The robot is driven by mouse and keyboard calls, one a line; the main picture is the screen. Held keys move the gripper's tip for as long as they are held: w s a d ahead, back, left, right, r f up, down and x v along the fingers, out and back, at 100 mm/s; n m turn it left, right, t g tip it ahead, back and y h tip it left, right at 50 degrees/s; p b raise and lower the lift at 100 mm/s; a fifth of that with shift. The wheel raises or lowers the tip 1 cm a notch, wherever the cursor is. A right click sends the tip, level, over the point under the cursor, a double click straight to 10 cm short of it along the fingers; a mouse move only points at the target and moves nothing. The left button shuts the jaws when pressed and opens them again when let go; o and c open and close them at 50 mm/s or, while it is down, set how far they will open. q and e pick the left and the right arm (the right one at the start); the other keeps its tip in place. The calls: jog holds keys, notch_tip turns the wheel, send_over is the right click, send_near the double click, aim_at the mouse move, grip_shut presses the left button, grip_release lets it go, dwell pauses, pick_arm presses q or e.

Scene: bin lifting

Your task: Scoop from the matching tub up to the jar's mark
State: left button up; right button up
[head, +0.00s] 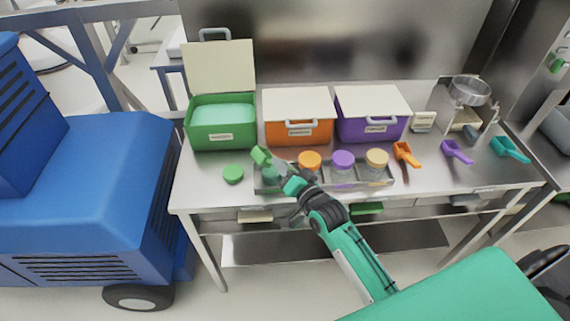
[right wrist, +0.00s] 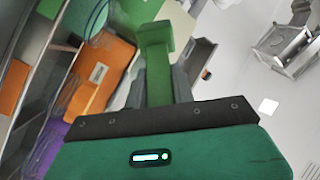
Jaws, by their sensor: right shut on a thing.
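The green tub (head: 222,138) stands at the back left of the table with its pale lid (head: 220,66) raised, and pale green contents show inside. My right gripper (head: 276,171) is shut on a green scoop (head: 261,156), held above the left end of the jar tray, in front of the green tub. In the right wrist view the scoop (right wrist: 156,55) sits between the jaws (right wrist: 163,88). An uncapped jar (head: 268,177) is partly hidden behind the gripper; its mark and fill cannot be made out. A green lid (head: 233,174) lies on the table left of it. My left gripper is not in view.
Orange (head: 298,131) and purple (head: 372,128) tubs are closed. Jars with orange (head: 310,160), purple (head: 343,160) and tan (head: 377,158) lids stand in the tray. Orange (head: 406,154), purple (head: 457,152) and teal (head: 509,149) scoops lie right. A scale-like stand (head: 470,92) is behind them.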

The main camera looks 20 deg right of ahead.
jog(key=shift+a+r+n+p, duration=0.15)
jog(key=shift+n+p, duration=0.3)
jog(key=shift+n, duration=0.25)
jog(key=shift+a+n+p, duration=0.15)
jog(key=shift+n+p, duration=0.25)
jog(key=shift+n, duration=0.7)
jog(key=n, duration=0.3)
jog(key=shift+s+a+n+p, duration=0.15)
jog(key=shift+a+n+p, duration=0.1)
jog(key=shift+n+p, duration=0.1)
jog(key=shift+a+f+n, duration=0.1)
jog(key=shift+f+n, duration=0.2)
jog(key=shift+n, duration=0.45)
jog(key=shift+r+p, duration=0.15)
jog(key=shift+p, duration=0.2)
